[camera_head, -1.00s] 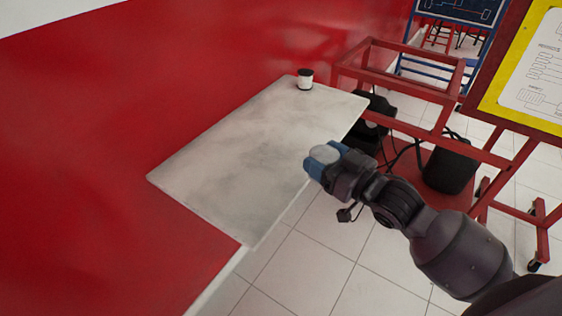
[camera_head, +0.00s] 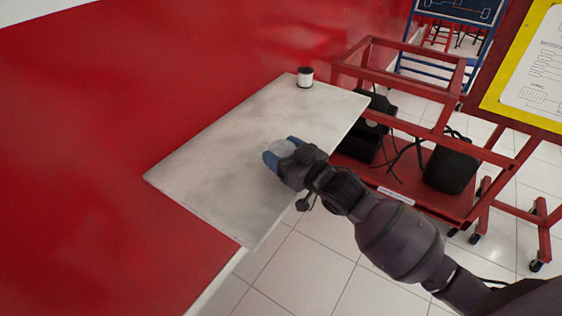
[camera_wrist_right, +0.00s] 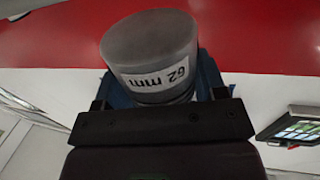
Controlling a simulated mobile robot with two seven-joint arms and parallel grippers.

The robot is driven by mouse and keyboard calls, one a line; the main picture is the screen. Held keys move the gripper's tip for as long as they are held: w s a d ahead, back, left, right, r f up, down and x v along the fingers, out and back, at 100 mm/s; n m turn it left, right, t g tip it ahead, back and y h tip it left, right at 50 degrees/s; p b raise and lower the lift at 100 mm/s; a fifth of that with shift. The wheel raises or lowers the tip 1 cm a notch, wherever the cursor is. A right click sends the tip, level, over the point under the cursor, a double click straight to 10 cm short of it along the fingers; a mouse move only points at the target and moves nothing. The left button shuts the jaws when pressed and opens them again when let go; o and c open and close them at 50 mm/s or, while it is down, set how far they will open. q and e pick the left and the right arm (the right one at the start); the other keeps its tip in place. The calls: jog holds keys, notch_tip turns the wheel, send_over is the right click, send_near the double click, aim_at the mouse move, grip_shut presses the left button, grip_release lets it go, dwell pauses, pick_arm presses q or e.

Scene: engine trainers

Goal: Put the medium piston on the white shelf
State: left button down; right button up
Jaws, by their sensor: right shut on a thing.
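A grey cylindrical piston (camera_wrist_right: 148,42) with a white label, reading "62 mm" upside down, fills the top middle of the right wrist view. My right gripper (camera_head: 281,150) is shut on it, with blue fingers on either side. In the head view the piston's pale top shows between the fingers. The white shelf (camera_head: 215,170) is fixed along the red wall. The gripper and piston appear over the shelf's right part, near its front edge. I cannot tell whether the piston touches the surface. My left gripper is out of view.
A small white-and-black cylinder (camera_head: 305,77) stands at the shelf's far end. A red metal frame (camera_head: 415,85) with black equipment stands to the right. The middle and left of the shelf are clear.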

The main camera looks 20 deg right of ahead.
notch_tip(320, 180, down, 3)
jog(key=shift+f, duration=0.1)
jog(key=shift+w+a+b, duration=0.1)
jog(key=shift+w+b, duration=0.05)
jog(key=shift+b, duration=0.15)
jog(key=o, duration=1.1)
jog(key=shift+f, duration=0.1)
jog(key=p+v, duration=0.1)
jog(key=v, duration=1.1)
jog(key=s+d+f+m+g+h, duration=0.1)
jog(key=s+f+h, duration=0.1)
jog(key=s+f, duration=0.3)
jog(key=s+d+f+m+g+h, duration=0.1)
jog(key=s+d+f+g+h, duration=0.1)
jog(key=s+f, duration=0.4)
jog(key=s+d+f+m+g+h, duration=0.2)
jog(key=s+f, duration=0.3)
jog(key=f, duration=0.4)
jog(key=shift+s+h, duration=0.15)
jog(key=shift+h, duration=0.75)
